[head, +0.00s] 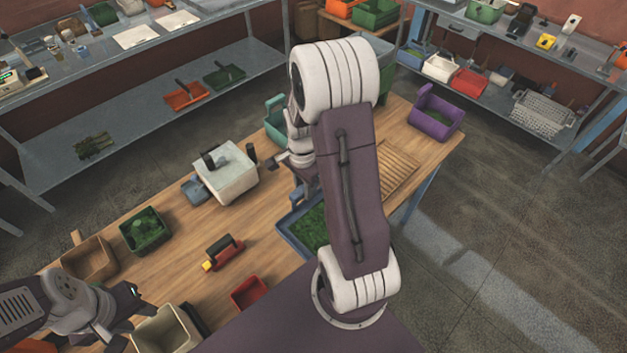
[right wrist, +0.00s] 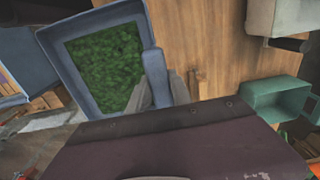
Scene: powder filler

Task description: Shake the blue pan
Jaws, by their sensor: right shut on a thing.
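The blue pan (right wrist: 62,80) holds green leafy-looking bits (right wrist: 105,65) and fills the left of the right wrist view. In the head view the pan (head: 291,238) shows only partly, over or on the wooden table, behind my right arm. My right gripper (right wrist: 165,92) is shut on the pan's blue handle (right wrist: 154,70). I cannot tell whether the pan touches the table. My left gripper (head: 118,325) is at the lower left of the head view, away from the pan, over the table's near end; its jaw opening is unclear.
On the wooden table stand a white bin (head: 228,175), a green tray (head: 145,232), a brown tray (head: 88,260), a red tray (head: 249,293), a beige bin (head: 165,332) and a purple bin (head: 437,112). A slatted wooden board (head: 400,172) lies right of my right arm.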

